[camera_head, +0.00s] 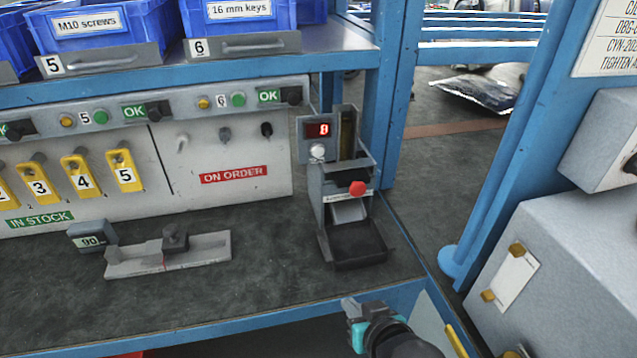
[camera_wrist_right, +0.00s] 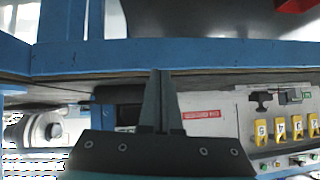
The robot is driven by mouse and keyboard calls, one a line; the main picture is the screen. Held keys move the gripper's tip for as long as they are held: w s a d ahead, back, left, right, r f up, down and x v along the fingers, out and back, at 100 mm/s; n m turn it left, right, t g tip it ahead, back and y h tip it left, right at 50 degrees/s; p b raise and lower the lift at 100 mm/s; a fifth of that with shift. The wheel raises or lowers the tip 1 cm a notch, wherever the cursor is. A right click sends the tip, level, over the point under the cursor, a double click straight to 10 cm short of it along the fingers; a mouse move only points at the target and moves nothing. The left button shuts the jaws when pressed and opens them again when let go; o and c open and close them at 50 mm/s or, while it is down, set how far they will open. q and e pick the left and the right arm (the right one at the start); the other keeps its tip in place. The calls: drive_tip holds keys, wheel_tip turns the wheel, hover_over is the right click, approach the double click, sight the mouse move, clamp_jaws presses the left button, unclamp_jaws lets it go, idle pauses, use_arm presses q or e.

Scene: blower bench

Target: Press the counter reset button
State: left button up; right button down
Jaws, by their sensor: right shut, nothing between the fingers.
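The counter (camera_head: 319,130) is a small grey box with a lit red digit, on the left side of a grey dispenser (camera_head: 335,205) on the bench. A round pale button (camera_head: 318,151) sits just below the digit; nothing touches it. The dispenser also has a red knob (camera_head: 357,188) on its front and a dark tray at its foot. My right gripper (camera_head: 348,304) is in front of the bench's front edge, below and apart from the dispenser. Its fingers are shut and empty, also in the right wrist view (camera_wrist_right: 160,75). My left gripper is not in view.
A grey fixture (camera_head: 200,252) and a block marked 90 (camera_head: 90,236) lie on the bench at left. A back panel (camera_head: 225,150) carries yellow numbered tags and switches. A blue post (camera_head: 403,100) stands right of the dispenser. The bench front is clear.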

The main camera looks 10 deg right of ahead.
drive_tip(key=w+r+t, duration=0.2)
drive_tip(key=w, duration=0.1)
drive_tip(key=w+r+m+t, duration=0.1)
drive_tip(key=w, duration=0.1)
drive_tip(key=shift+a+y, duration=0.4)
drive_tip(key=w+r+t, duration=0.1)
drive_tip(key=r, duration=0.1)
drive_tip(key=w+r+m+t, duration=0.1)
drive_tip(key=w+t, duration=0.1)
drive_tip(key=w+r+t, duration=0.1)
drive_tip(key=r+t, duration=0.1)
drive_tip(key=shift+w+a+r+m+y, duration=0.3)
drive_tip(key=shift+w+a+r, duration=0.05)
drive_tip(key=shift+w+a, duration=0.05)
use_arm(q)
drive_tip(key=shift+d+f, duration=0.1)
use_arm(e)
wheel_tip(320, 180, up, 10)
drive_tip(key=s+m+t+y, duration=0.1)
drive_tip(key=m+t, duration=0.2)
drive_tip(key=t, duration=0.5)
drive_tip(key=shift+t, duration=0.4)
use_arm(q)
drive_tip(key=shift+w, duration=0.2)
use_arm(e)
drive_tip(key=shift+d+f, duration=0.1)
